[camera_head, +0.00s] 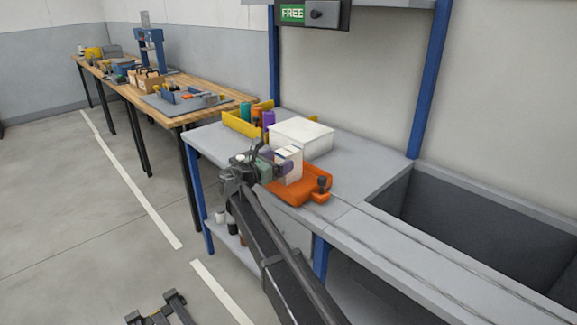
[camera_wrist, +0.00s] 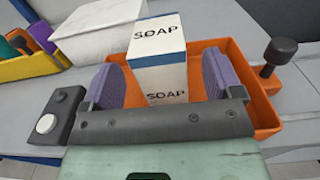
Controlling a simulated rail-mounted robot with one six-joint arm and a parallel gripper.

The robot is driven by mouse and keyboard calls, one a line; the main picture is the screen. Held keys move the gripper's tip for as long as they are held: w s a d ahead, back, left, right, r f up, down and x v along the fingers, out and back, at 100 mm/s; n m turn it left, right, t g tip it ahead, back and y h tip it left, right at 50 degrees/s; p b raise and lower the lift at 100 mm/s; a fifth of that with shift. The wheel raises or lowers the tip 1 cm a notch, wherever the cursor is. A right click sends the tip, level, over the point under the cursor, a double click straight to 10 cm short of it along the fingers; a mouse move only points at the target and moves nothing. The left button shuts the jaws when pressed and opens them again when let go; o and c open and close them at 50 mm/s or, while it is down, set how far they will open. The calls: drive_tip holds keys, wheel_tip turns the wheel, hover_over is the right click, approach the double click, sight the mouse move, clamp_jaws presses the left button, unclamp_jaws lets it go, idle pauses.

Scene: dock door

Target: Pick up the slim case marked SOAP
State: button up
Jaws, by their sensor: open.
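The slim case marked SOAP (camera_wrist: 158,62) is white with a dark blue band under its top and black lettering on two faces. It stands upright in the wrist view, at the orange tray (camera_wrist: 245,76). In the head view the case (camera_head: 291,165) is partly hidden by my gripper (camera_head: 272,162). My gripper (camera_wrist: 163,82) is open, with one purple pad on each side of the case. A gap shows between the case and the right pad; the left pad is very close, and I cannot tell if it touches. The lower part of the case is hidden behind the gripper's front bar.
A large white box (camera_head: 302,138) stands behind the case. A yellow bin (camera_head: 243,122) with coloured items is at the back left. A dark knob (camera_wrist: 279,52) rises at the tray's right. The grey counter (camera_head: 345,182) is bare to the right, beside a deep recess.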

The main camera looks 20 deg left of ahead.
sight(289, 155)
drive_tip(key=x, duration=0.5)
drive_tip(key=shift+s, duration=0.1)
drive_tip(key=c, duration=1.2)
drive_tip(key=shift+r, duration=0.1)
